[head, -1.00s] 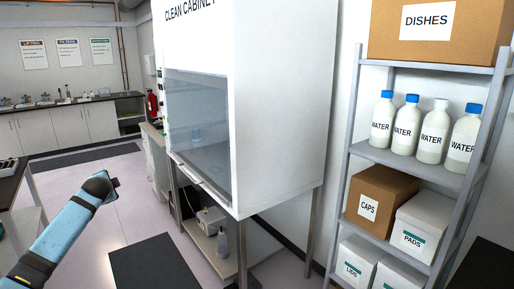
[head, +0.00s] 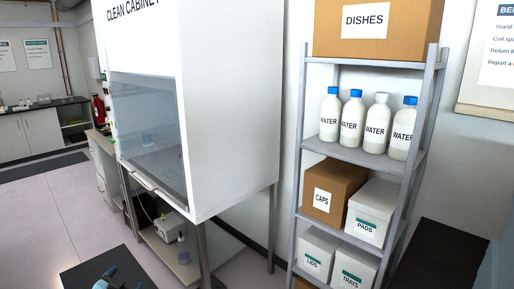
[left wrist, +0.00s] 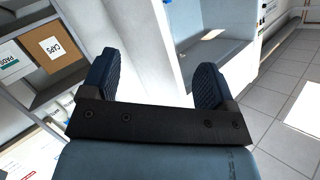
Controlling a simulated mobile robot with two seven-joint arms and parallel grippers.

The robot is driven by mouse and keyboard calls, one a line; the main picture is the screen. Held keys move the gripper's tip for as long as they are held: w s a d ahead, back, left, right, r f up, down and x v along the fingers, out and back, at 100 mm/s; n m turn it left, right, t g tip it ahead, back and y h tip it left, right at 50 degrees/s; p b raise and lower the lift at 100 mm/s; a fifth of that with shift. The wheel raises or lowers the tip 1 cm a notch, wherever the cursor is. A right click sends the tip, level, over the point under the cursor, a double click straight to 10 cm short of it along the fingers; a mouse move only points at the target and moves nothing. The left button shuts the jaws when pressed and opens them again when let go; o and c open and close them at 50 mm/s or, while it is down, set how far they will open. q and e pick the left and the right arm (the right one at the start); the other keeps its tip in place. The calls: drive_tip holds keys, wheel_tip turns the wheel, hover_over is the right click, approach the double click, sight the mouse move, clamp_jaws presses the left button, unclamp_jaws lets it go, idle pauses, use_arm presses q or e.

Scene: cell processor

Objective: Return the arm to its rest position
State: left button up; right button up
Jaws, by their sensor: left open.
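In the left wrist view my left gripper (left wrist: 157,78) is open, its two dark blue ridged fingers apart with nothing between them. Beyond the fingers are the white side of the clean cabinet and, at the left, the shelf boxes, tilted in the picture. In the head view only a small blue and black piece of my left arm (head: 124,273) shows at the bottom edge, over a dark mat (head: 88,268). The fingers cannot be made out there. My right gripper is not in view.
The clean cabinet (head: 232,110) stands on legs in the middle, with a lower shelf. The grey rack (head: 405,165) to its right holds water bottles (head: 376,125), a caps box (head: 334,190) and other boxes. Open floor (head: 60,220) lies to the left.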

use_arm(q)
drive_tip(key=s+d+f+g+h, duration=0.1)
drive_tip(key=s+d+f, duration=0.4)
drive_tip(key=s+d, duration=0.15)
drive_tip(key=s+d+f+g+h, duration=0.1)
drive_tip(key=s+d+f, duration=0.45)
drive_tip(key=s, duration=0.25)
drive_tip(key=s+d+f+n+g, duration=0.1)
drive_tip(key=s+d, duration=0.4)
drive_tip(key=s, duration=0.4)
drive_tip(key=s+d+f+n+h, duration=0.1)
drive_tip(key=s+d, duration=0.4)
drive_tip(key=s, duration=0.4)
drive_tip(key=shift+d+n+g, duration=0.2)
drive_tip(key=shift+n+g, duration=0.1)
drive_tip(key=shift+g, duration=0.1)
